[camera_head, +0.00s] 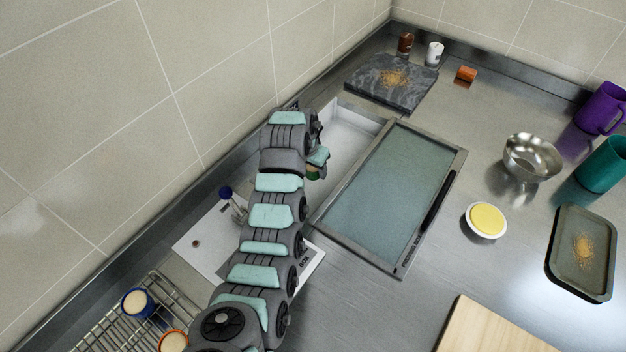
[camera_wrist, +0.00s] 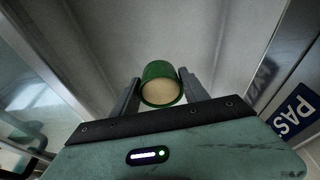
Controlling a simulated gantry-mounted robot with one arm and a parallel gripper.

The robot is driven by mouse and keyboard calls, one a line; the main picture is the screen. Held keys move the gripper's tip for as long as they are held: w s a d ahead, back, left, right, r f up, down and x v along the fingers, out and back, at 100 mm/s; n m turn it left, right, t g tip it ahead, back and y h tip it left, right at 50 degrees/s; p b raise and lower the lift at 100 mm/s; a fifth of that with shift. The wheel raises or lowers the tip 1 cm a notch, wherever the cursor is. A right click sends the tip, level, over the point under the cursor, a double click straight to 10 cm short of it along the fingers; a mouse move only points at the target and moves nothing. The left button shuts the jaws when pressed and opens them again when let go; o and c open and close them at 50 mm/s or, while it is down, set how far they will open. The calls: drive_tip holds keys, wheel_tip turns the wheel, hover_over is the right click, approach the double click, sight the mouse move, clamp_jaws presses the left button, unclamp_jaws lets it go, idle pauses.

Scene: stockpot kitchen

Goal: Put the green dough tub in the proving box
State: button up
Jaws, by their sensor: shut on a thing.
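The green dough tub (camera_wrist: 160,85) is between the two fingers of my gripper (camera_wrist: 160,88) in the wrist view, with pale dough showing in its round mouth. Grey walls surround it there; I cannot tell whether it touches a floor. In the head view a sliver of the tub (camera_head: 314,176) shows beside my gripper, which is mostly hidden by my arm. A metal-framed box with a glass lid (camera_head: 395,190) lies to the right. Its pale interior (camera_head: 348,135) shows uncovered on the left, close to my gripper. Lettering on the frame is too small to read surely.
A white box (camera_head: 200,245) with a partly hidden "BOX" label lies under my arm. A wire rack (camera_head: 105,325) holds a blue tub (camera_head: 137,302) and an orange tub (camera_head: 173,341). A stone slab (camera_head: 390,82), steel bowl (camera_head: 532,157), yellow-filled dish (camera_head: 486,220) and tray (camera_head: 582,252) stand rightward.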

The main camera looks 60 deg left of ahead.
sight(313, 186)
drive_tip(key=shift+f, duration=2.6)
drive_tip(key=shift+f, duration=0.15)
drive_tip(key=o, duration=1.5)
drive_tip(key=shift+c, duration=0.2)
drive_tip(key=v, duration=1.2)
drive_tip(key=shift+a+p, duration=0.1)
drive_tip(key=shift+p, duration=0.25)
drive_tip(key=shift+o, duration=0.5)
